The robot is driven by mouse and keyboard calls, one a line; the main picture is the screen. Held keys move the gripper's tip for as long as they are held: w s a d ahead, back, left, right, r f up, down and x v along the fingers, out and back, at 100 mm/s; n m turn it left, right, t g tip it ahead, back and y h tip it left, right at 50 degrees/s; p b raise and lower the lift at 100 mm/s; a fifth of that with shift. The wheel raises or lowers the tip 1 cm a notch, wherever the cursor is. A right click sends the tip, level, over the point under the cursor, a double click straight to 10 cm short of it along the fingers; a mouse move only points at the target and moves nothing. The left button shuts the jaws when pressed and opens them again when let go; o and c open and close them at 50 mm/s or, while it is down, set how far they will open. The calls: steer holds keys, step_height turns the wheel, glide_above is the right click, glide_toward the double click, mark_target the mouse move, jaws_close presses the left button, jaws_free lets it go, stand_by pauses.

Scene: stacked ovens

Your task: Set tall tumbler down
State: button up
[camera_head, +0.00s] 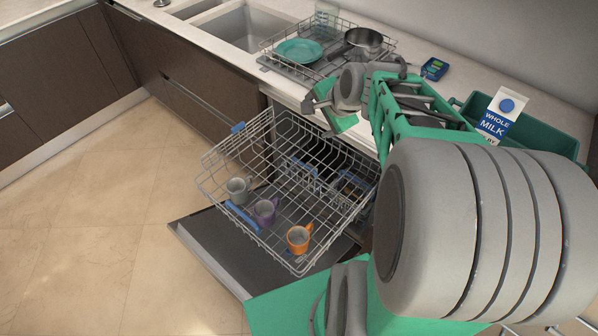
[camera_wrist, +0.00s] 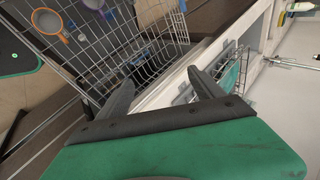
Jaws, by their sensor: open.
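A clear, upright glass (camera_head: 326,14), which looks like the tall tumbler, stands at the back left of the wire drying rack (camera_head: 268,62) on the counter. It is faint and partly see-through. My gripper (camera_head: 318,104) is near the counter's front edge, above the back of the pulled-out dishwasher rack and apart from the glass. In the wrist view, my gripper's fingers (camera_wrist: 162,78) are spread with nothing between them. I cannot make out the glass in the wrist view.
The dishwasher rack (camera_head: 215,160) holds a grey mug (camera_head: 238,190), a purple mug (camera_head: 266,211) and an orange mug (camera_head: 298,239). The drying rack also holds a turquoise plate (camera_head: 299,51) and a pot (camera_head: 362,42).

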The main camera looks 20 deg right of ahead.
steer(key=s+a+f+n+g, duration=0.1)
steer(key=s+a+n+g, duration=0.3)
steer(key=s+a+n, duration=0.8)
steer(key=s+n, duration=0.2)
steer(key=n, duration=0.1)
steer(key=shift+s+f, duration=0.3)
steer(key=shift+c, duration=0.6)
